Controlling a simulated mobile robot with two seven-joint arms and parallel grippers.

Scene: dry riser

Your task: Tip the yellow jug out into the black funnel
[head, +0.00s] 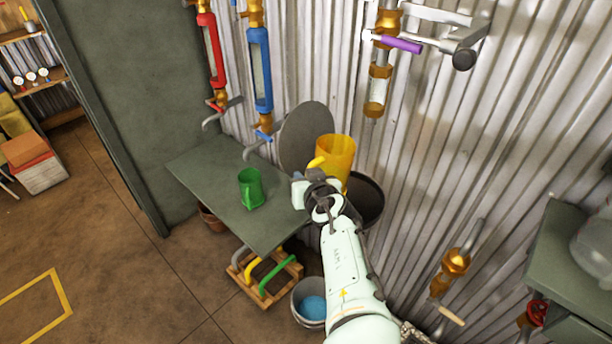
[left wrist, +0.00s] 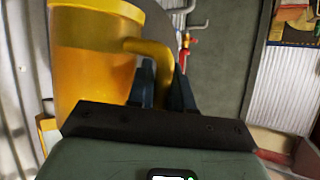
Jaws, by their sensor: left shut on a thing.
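The yellow jug (head: 337,155) is see-through and looks upright, held in the air in front of the corrugated wall. The left wrist view shows it large at the left (left wrist: 85,60), with a darker amber level inside. My left gripper (head: 318,176) is shut on its yellow handle (left wrist: 150,50). A black round-mouthed vessel (head: 372,203) lies below and behind the jug, partly hidden by my arm. I cannot tell whether it is the funnel; no other black funnel shows clearly. My right gripper is out of view.
A green cup (head: 251,188) stands on the grey table (head: 205,165). A grey disc (head: 306,138) is behind the jug. Red (head: 211,50) and blue (head: 260,70) pipes and a purple-handled valve (head: 402,44) line the wall. A bucket (head: 309,303) stands below.

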